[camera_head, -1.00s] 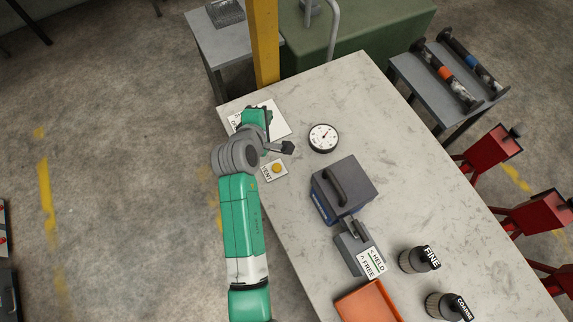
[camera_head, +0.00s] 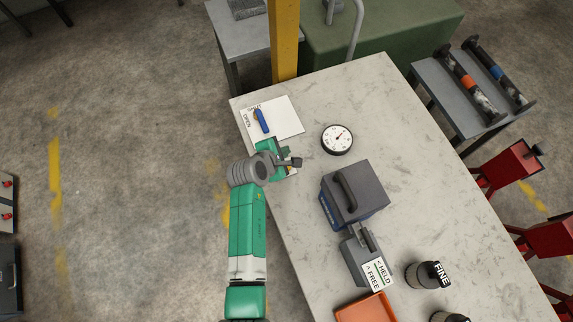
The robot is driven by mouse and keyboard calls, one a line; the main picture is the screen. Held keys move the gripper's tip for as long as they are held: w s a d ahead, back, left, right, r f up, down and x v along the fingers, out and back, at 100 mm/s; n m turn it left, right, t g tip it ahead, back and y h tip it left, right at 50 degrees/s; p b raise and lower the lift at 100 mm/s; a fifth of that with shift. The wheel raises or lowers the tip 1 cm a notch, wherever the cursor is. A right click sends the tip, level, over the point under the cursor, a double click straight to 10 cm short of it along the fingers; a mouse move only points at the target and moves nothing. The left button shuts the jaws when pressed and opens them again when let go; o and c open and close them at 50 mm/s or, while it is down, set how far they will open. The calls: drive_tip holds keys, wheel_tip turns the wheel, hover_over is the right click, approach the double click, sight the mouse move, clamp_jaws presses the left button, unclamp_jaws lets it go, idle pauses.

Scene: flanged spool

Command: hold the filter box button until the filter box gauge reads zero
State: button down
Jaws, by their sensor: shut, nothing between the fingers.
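My gripper (camera_head: 294,162) is shut and empty, above the table's left edge. It covers most of the VENT plate (camera_head: 291,173), and the yellow button on that plate is hidden, so I cannot tell whether the fingers touch it. The round white gauge (camera_head: 337,139) with a black rim lies to the right of my gripper. Its needle appears to point to the upper right, but the reading is too small to tell. The dark filter box (camera_head: 355,192) with a black top handle stands below the gauge.
A white plate (camera_head: 285,112) marked OPEN and SHUT carries a blue lever (camera_head: 262,121) above my gripper. A grey clamp (camera_head: 358,250) with a HELD/FREE card, an orange tray (camera_head: 366,309) and a FINE jar (camera_head: 424,275) stand lower down. A yellow post (camera_head: 284,40) rises at the table's far end.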

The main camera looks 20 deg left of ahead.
wheel_tip(320, 180, down, 8)
drive_tip(key=b, duration=0.7)
drive_tip(key=shift+r, duration=0.25)
drive_tip(key=shift+f+b, duration=0.4)
drive_tip(key=shift+f, duration=0.1)
drive_tip(key=shift+f, duration=0.1)
idle(0.8)
drive_tip(key=shift+f, duration=0.3)
drive_tip(key=shift+f+b, duration=0.4)
drive_tip(key=shift+f, duration=0.15)
idle(2.0)
drive_tip(key=shift+r+p, duration=0.95)
drive_tip(key=shift+p, duration=0.1)
drive_tip(key=shift+r, duration=0.1)
